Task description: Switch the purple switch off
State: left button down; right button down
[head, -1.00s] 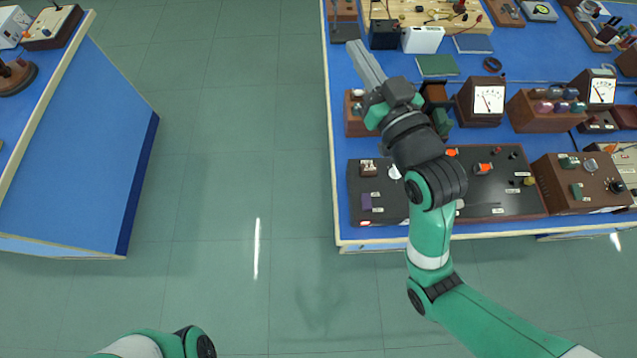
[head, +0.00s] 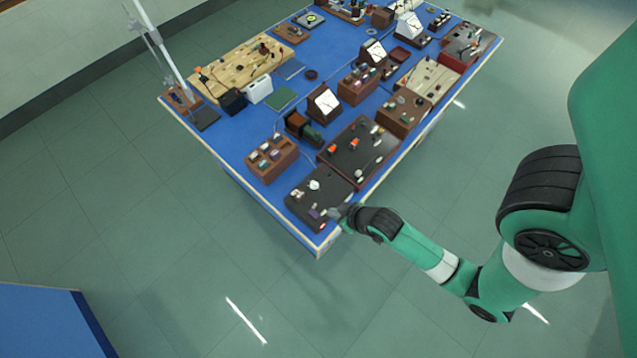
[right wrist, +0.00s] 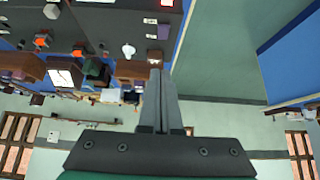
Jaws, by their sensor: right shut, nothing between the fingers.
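The purple switch (head: 315,213) is a small block on a dark panel (head: 303,199) at the near corner of the blue table. It also shows in the right wrist view (right wrist: 163,32), beside small white labels. My right gripper (head: 334,213) is shut and empty, its tips close to the purple switch at the panel's near end. In the right wrist view the closed fingers (right wrist: 157,74) point toward the panel with the switch beyond them. I cannot tell whether they touch anything. My left gripper is not in view.
A larger dark panel with orange parts (head: 361,150) adjoins the switch panel. More instruments crowd the blue table (head: 232,147). The floor around the near corner is clear.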

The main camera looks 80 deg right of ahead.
jog(key=shift+f, duration=0.1)
jog(key=b, duration=0.4)
send_over(314, 213)
jog(key=s+a, duration=0.1)
jog(key=s, duration=0.1)
notch_tip(314, 213, down, 8)
jog(key=shift+r, duration=0.1)
jog(key=shift+s+a+f, duration=0.15)
jog(key=shift+f, duration=1.85)
